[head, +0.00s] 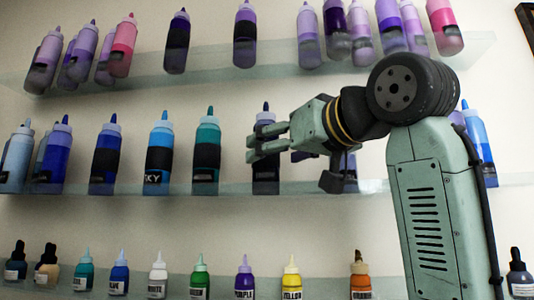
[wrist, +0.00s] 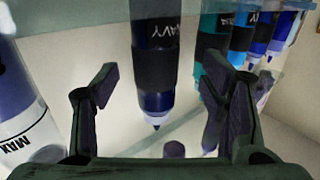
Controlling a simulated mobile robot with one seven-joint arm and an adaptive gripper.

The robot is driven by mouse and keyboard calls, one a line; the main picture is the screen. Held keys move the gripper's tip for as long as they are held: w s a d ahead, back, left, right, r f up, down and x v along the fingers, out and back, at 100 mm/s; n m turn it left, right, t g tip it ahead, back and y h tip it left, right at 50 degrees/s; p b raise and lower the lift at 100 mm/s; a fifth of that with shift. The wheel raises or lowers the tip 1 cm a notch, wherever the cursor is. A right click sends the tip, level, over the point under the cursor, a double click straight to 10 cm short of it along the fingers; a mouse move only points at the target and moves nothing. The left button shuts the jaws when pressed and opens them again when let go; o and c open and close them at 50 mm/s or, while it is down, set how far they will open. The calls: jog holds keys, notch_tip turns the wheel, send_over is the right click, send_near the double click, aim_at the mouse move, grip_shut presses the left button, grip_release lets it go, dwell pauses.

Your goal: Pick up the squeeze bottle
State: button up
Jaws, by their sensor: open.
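A dark navy squeeze bottle (head: 266,173) with a black band stands upright on the middle shelf in the head view, partly hidden behind my gripper (head: 258,147). In the wrist view, which looks upside down, the bottle (wrist: 156,65) reads "NAVY" and its pale collar and dark nozzle point down the picture. My gripper (wrist: 163,84) is open, with one finger on each side of the bottle in this view. Gaps show between the bottle and both fingers, and nothing is held. I cannot tell how far the bottle is in depth from the fingertips.
A teal bottle (head: 207,148) and a blue "SKY" bottle (head: 158,156) stand left on the same shelf. Purple bottles line the glass shelf above (head: 280,52); small bottles line the one below. In the wrist view, a large bottle marked "MAX" (wrist: 25,120) is at left.

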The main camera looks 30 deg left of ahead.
aim_at(274, 158)
jog(key=p+x, duration=0.1)
jog(key=x, duration=0.1)
jog(key=p+x, duration=0.1)
jog(key=x, duration=0.2)
jog(key=shift+w+d+f, duration=0.1)
jog(key=shift+w+d, duration=0.05)
jog(key=shift+w, duration=0.05)
jog(key=shift+w+a+f, duration=0.1)
jog(key=shift+w+a, duration=0.05)
jog(key=shift+a, duration=0.2)
jog(key=shift+c, duration=0.3)
jog(key=c, duration=1.4)
